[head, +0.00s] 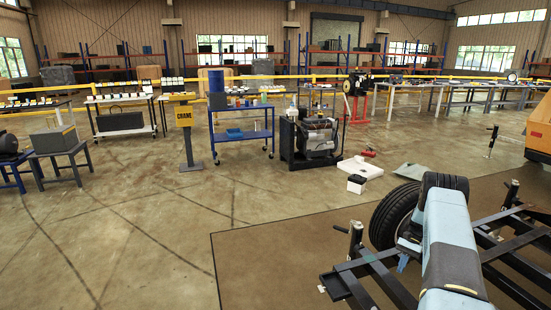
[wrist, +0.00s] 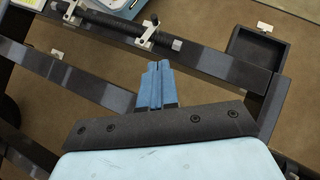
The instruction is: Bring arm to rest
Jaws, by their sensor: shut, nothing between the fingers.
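My gripper (wrist: 156,68) shows in the wrist view with its two blue fingers together and nothing between them. It is over the black metal trailer frame (wrist: 90,85), whose bars pass beneath and beyond the fingers. I cannot tell the exact height of the fingers above the bars. In the head view my light blue and dark grey arm reaches out at the lower right, over the same trailer frame (head: 352,283). Only a small blue part of the hand shows beside the arm there; the fingers are not clear.
A black tyre (head: 393,214) stands beside my arm. The wrist view shows a dark open box (wrist: 253,58) on the frame and a bracketed rod (wrist: 107,24). An engine unit (head: 316,136), a blue cart (head: 243,136) and a yellow crane post (head: 186,125) stand farther back. The left floor is open.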

